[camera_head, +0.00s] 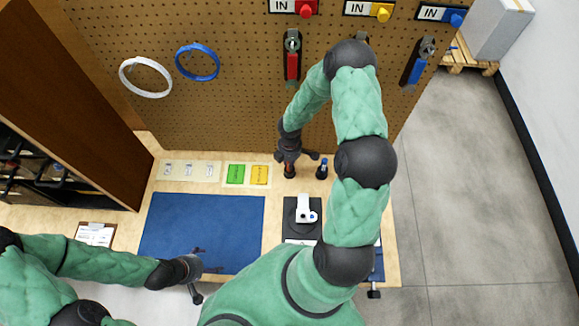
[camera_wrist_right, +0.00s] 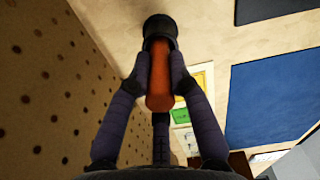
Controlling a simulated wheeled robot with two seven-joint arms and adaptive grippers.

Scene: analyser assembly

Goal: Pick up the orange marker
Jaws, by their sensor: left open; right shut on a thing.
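The orange marker (camera_wrist_right: 160,82) is between the fingers of my right gripper (camera_wrist_right: 158,75) in the right wrist view. The fingers are shut on it. Its far end meets a black round holder (camera_wrist_right: 160,30); I cannot tell whether it still sits in it. In the head view my right gripper (camera_head: 297,157) points down over the black holder (camera_head: 290,172) at the back of the table, beside the pegboard, and hides the marker. My left gripper (camera_head: 203,273) is open and empty near the front edge of the blue mat.
A blue marker (camera_head: 323,164) stands in a black holder just right of my right gripper. The blue mat (camera_head: 180,225) is clear. Green (camera_head: 235,174) and yellow (camera_head: 259,175) cards lie left of the holder. A white device (camera_head: 304,208) stands in front. The pegboard (camera_head: 235,110) rises close behind.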

